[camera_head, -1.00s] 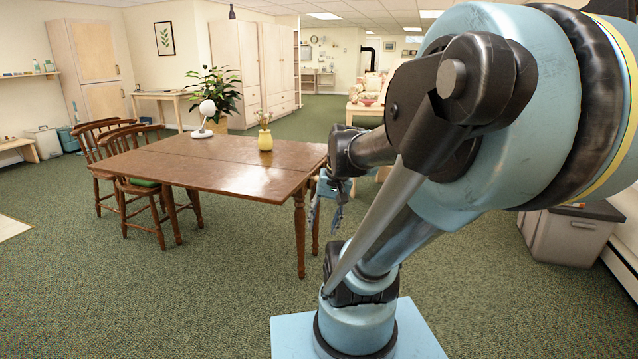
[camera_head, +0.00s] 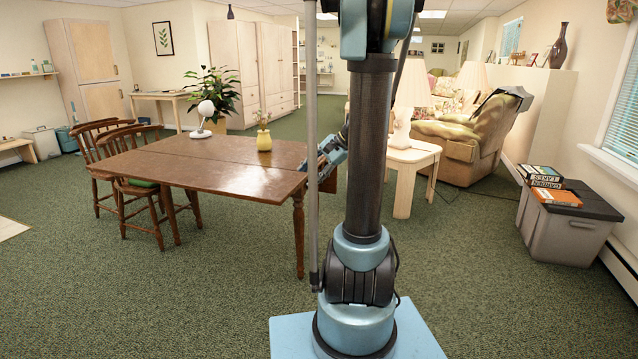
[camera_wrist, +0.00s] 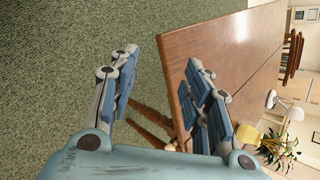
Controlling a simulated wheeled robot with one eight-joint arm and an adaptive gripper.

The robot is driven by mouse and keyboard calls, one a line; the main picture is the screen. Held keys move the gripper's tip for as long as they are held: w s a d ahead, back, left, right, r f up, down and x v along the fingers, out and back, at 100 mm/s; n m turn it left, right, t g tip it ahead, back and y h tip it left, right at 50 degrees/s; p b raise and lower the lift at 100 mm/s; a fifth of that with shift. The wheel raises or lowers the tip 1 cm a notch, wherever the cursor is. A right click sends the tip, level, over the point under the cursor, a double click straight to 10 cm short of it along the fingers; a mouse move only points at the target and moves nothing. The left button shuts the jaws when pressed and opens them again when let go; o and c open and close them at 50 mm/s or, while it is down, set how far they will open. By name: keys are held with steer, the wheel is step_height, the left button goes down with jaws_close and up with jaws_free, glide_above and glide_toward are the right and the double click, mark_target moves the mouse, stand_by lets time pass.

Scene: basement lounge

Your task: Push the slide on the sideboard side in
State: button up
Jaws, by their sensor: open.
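A brown wooden drop-leaf table (camera_head: 215,172) stands left of my arm in the head view. My gripper (camera_head: 322,160) is at the table's right end, partly behind my arm. In the wrist view, my gripper (camera_wrist: 162,56) is open and empty. One finger overlaps the tabletop (camera_wrist: 225,50) in the picture, and the other is over the carpet, with the table's edge between them. Contact cannot be told. Turned wooden legs (camera_wrist: 150,118) show below between the fingers. I cannot make out a slide, and nothing is clearly a sideboard.
A yellow vase (camera_head: 264,141) and a white lamp (camera_head: 203,120) stand on the table. Wooden chairs (camera_head: 140,185) are at its left. A pale side table (camera_head: 405,165) and an armchair (camera_head: 460,135) are behind right. A grey bin (camera_head: 562,235) is right. The front carpet is clear.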

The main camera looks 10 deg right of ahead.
steer(key=w+d+f+m+t+y, duration=0.1)
steer(key=w+d+f+m+y, duration=0.15)
steer(key=w+d, duration=0.4)
steer(key=w+d+f+m+t+y, duration=0.2)
steer(key=w+d+m, duration=0.15)
steer(key=w, duration=0.55)
steer(key=w+d+f+m+t+y, duration=0.2)
steer(key=w+d+f, duration=0.1)
steer(key=d+f, duration=0.35)
steer(key=w+d+f+m+t+y, duration=0.1)
steer(key=w+d+f+m, duration=0.15)
steer(key=d+f, duration=0.35)
steer(key=r+x, duration=0.2)
steer(key=x, duration=1.4)
steer(key=shift+w, duration=0.3)
steer(key=shift+f, duration=0.1)
jaws_close()
